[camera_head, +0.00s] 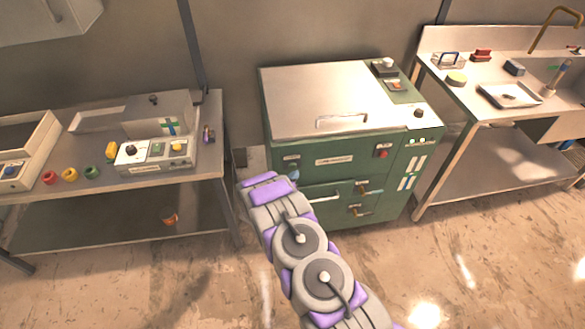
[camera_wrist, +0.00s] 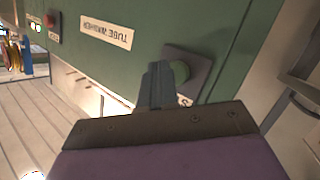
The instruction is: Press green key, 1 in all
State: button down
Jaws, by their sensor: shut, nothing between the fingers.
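The green key (camera_wrist: 181,71) is a round button on a dark square plate on the front of the green tube washer (camera_head: 335,205). In the wrist view, which looks upside down, it is right of the washer's label. My gripper (camera_wrist: 157,70) is shut and empty, its dark fingers pointing at the washer's front. Its tips overlap the plate's left part, just beside the key. I cannot tell whether they touch it. In the head view my arm reaches the washer's left front, and the key cannot be made out clearly there.
A red button (camera_head: 382,154) is on the right of the same front; it also shows in the wrist view (camera_wrist: 50,20). Drawer handles and brass valves (camera_head: 360,188) stick out below. A bench (camera_head: 200,170) stands left and a sink table (camera_head: 460,135) right.

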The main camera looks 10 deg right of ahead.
jog(key=shift+s+p, duration=0.55)
jog(key=shift+s, duration=2)
